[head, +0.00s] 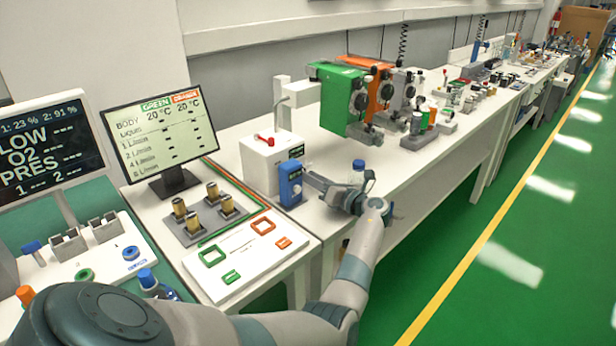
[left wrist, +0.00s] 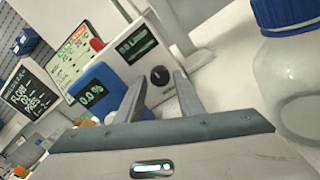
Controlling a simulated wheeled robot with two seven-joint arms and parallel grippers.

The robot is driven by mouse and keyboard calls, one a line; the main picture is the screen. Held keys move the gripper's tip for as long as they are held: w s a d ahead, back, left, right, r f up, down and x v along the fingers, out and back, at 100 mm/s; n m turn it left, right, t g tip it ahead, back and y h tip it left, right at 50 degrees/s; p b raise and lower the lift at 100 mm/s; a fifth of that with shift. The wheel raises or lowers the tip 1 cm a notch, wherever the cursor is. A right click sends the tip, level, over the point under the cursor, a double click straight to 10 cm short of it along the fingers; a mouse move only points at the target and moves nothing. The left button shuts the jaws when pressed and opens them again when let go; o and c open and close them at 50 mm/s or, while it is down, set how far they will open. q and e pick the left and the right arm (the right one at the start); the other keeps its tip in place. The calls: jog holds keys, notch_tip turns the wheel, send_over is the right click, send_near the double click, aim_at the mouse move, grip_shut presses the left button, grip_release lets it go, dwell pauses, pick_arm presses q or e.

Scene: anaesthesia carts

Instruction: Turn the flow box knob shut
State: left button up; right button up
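The flow box is a white box (head: 262,165) with a red lever on top, at the end of the white bench. In the left wrist view the white box (left wrist: 142,24) has a lit green display and a round black knob (left wrist: 160,75) on its front. My left gripper (head: 312,183) is in front of the box, beside a small blue box. In the left wrist view its two fingers (left wrist: 160,84) are apart, with the knob showing between their tips and nothing held. I cannot tell whether they touch it. The knob is not clear in the head view. My right gripper is not in view.
A blue box (head: 290,184) reading 0.0 % in the wrist view stands close left of the fingers. A clear bottle with a blue cap (left wrist: 288,14) stands close right. Green and orange units (head: 342,98) stand farther back. The bench's front edge lies beneath my arm.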

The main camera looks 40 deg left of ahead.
pick_arm(q)
jog(key=d, duration=0.5)
jog(key=d+b, duration=0.1)
jog(key=d, duration=0.4)
jog(key=s+d+b, duration=0.1)
jog(key=d, duration=0.5)
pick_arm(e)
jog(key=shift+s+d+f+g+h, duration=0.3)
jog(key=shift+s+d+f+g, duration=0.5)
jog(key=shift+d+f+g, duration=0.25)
pick_arm(q)
jog(key=shift+d, duration=0.1)
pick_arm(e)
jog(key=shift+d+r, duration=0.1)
